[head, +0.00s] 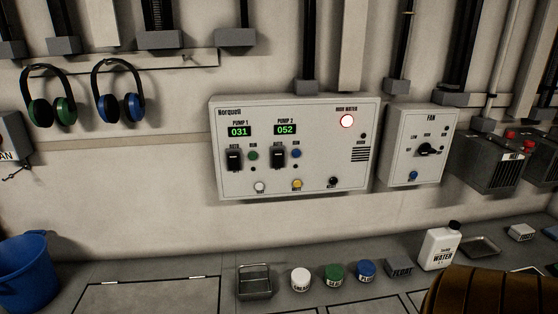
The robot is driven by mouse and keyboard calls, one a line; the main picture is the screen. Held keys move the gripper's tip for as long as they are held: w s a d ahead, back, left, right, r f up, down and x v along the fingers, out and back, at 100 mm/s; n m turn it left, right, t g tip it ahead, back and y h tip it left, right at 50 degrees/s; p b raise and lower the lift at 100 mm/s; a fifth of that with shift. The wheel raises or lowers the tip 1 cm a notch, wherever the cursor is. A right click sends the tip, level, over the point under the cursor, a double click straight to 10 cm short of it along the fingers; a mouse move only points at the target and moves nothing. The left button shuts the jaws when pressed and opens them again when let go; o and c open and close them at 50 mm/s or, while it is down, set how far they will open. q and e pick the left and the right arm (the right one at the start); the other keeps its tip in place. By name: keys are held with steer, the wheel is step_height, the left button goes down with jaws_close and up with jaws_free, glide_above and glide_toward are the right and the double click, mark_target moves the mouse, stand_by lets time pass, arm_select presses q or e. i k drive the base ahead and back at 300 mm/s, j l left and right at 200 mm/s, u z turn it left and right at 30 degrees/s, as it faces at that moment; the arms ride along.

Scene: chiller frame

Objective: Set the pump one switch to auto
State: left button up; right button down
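A pale grey Norquell panel (310,178) is mounted on the wall in the middle of the head view. The pump 1 switch (234,161) is a black switch at the panel's left, below a green display reading 031 (239,131). Small lettering sits above the switch, and its set position is too small to tell. A green button (253,156) is to its right. The similar pump 2 switch (278,159) stands further right, under a display reading 052 (286,129). Neither of my grippers is in view, and nothing touches the panel.
Below are a metal tray (254,294), several jars and a white water jug (439,249). A brown ribbed thing (490,292) fills the lower right.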

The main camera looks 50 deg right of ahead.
mark_target(232, 159)
steer(key=z, duration=1.25)
